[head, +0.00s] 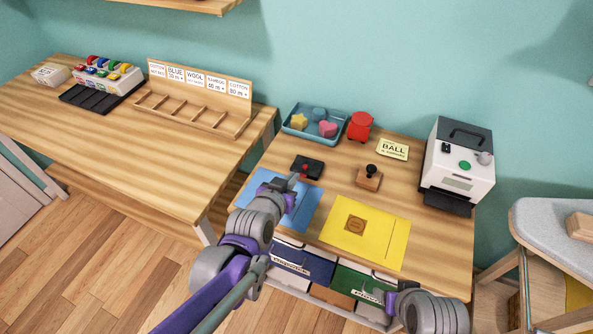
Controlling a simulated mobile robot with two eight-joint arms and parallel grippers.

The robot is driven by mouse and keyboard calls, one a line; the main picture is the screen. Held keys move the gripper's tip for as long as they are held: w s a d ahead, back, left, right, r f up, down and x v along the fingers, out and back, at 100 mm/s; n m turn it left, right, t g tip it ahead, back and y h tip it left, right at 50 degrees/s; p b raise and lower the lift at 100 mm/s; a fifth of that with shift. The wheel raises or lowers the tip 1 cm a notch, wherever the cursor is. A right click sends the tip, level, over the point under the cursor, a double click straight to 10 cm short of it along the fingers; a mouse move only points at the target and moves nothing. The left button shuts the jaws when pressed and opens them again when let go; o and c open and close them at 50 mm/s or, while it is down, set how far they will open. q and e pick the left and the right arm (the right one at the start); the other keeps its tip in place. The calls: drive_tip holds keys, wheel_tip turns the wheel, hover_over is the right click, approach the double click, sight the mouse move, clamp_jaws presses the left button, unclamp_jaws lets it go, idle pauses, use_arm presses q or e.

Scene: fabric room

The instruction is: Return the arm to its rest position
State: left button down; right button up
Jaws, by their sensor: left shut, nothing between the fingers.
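My left arm reaches in from the bottom of the head view over the front of the right-hand table (330,170). Its gripper (293,181) is shut and empty. It appears above the far edge of a blue folder (299,207), close to a black pad with a red mark (307,167); whether it touches either is unclear. My right arm shows at the bottom right, in front of the drawers. Its gripper (383,296) is small and partly cut from clear view, so its jaw state is unclear.
A yellow folder (381,243) with a brown mark lies right of the blue one. Labelled drawers (301,263) sit below.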

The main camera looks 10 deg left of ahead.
use_arm(q)
drive_tip(key=shift+s+a+r, duration=0.15)
drive_tip(key=shift+s+r, duration=0.05)
drive_tip(key=shift+s, duration=0.25)
drive_tip(key=s+a+r+n+g+y+p, duration=0.1)
drive_tip(key=s+a+g+p, duration=0.2)
drive_tip(key=s, duration=0.7)
drive_tip(key=s+a+r+n+g+y+p, duration=0.1)
drive_tip(key=s+a+g+y+p, duration=0.1)
drive_tip(key=s+a+g+p, duration=0.2)
drive_tip(key=s+a+p, duration=0.1)
drive_tip(key=s+a, duration=0.2)
drive_tip(key=s, duration=0.3)
drive_tip(key=shift+r+n+p, duration=0.2)
drive_tip(key=shift+n+p, duration=0.1)
drive_tip(key=shift+p, duration=0.05)
